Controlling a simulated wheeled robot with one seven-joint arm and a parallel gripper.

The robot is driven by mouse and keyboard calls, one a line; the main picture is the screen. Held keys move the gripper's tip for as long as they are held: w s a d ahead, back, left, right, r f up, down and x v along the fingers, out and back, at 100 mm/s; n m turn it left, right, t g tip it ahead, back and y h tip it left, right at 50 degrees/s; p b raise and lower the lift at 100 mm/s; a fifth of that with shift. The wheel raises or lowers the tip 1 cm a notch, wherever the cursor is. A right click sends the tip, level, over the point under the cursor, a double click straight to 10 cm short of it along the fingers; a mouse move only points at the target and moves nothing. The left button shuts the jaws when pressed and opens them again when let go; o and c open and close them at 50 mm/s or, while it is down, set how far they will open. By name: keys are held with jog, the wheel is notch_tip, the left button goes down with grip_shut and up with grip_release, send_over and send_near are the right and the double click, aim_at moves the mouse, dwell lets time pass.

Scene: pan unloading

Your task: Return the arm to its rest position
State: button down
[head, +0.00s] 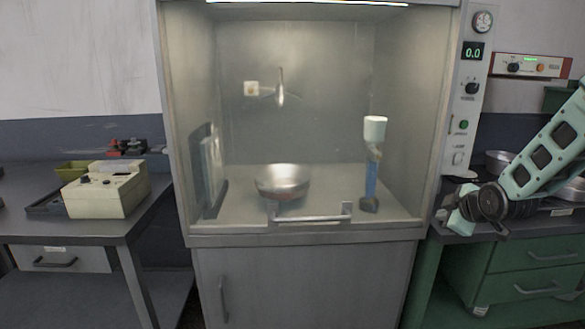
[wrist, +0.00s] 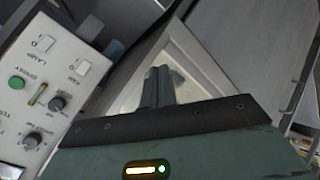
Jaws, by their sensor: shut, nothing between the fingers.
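My arm (head: 545,155) reaches in from the right edge of the head view, bent over the right bench. My gripper (wrist: 160,86) shows in the wrist view with its dark fingers together and nothing between them. In the head view the gripper end is low, just right of the fume hood's frame, and its fingertips are hard to make out. A silver pan (head: 283,181) stands upright inside the fume hood, well apart from the gripper.
The fume hood (head: 205,241) is open at the front, with a control panel (head: 468,90) on its right post. A blue column with a white top (head: 374,130) stands inside. Metal pans (head: 499,158) sit on the right bench. A beige device (head: 105,192) stands on the left bench.

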jog(key=s+a+m+g, duration=0.35)
jog(key=s+m, duration=0.25)
jog(key=s, duration=0.7)
jog(key=s+a+m+g, duration=0.3)
jog(key=s+m+g, duration=0.15)
jog(key=s, duration=0.85)
jog(key=s+a+r+n+g, duration=0.2)
jog(key=s+a+n, duration=0.4)
jog(key=s+a, duration=0.8)
jog(key=a, duration=0.4)
jog(key=shift+s+a+r+g+p, duration=0.3)
jog(key=shift+s+a+r+p, duration=0.05)
jog(key=shift+s+r, duration=0.05)
jog(key=shift+n, duration=0.25)
